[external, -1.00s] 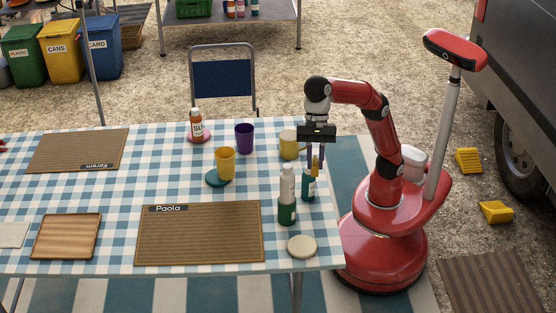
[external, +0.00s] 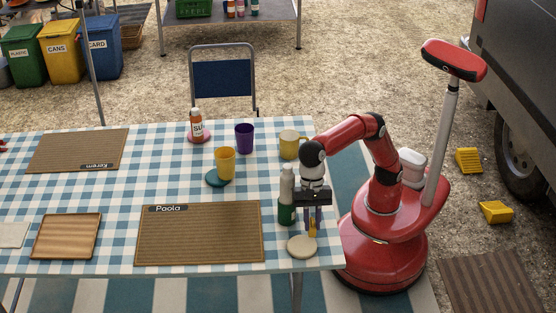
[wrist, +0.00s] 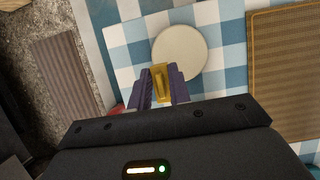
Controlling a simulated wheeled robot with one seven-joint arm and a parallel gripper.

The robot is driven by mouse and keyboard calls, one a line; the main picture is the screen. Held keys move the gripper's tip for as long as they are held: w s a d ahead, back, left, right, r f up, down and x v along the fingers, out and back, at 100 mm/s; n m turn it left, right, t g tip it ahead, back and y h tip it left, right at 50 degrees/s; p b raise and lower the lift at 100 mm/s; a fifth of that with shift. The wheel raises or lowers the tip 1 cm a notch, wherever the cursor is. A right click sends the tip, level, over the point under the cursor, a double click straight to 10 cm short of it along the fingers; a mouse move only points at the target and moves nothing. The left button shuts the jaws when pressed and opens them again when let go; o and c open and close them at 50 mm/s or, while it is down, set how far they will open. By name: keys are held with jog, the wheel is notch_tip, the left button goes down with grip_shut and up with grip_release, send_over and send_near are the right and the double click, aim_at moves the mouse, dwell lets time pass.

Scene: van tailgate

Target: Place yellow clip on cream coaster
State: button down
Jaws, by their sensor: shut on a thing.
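The yellow clip (external: 312,229) is held between the purple fingers of my gripper (external: 312,224), which is shut on it. The clip also shows between the fingertips in the wrist view (wrist: 160,84). The round cream coaster (external: 299,248) lies near the front right corner of the table; in the wrist view the cream coaster (wrist: 180,52) is just beyond the fingertips. In the external view the clip hangs above the coaster's upper right edge. I cannot tell the exact height of the gap. The coaster is bare.
The brown Paola mat (external: 200,235) lies left of the coaster. A yellow mug (external: 288,145) stands farther back. The table's right edge (external: 340,258) is near.

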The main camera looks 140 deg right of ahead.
jog(key=shift+f, duration=1.05)
jog(key=shift+f, duration=0.2)
jog(key=c, duration=1.3)
grip_release()
jog(key=w+a+r+p+v, duration=0.1)
jog(key=p+v, duration=0.3)
jog(key=v, duration=0.8)
jog(key=shift+w+a, duration=0.4)
jog(key=shift+a, duration=0.05)
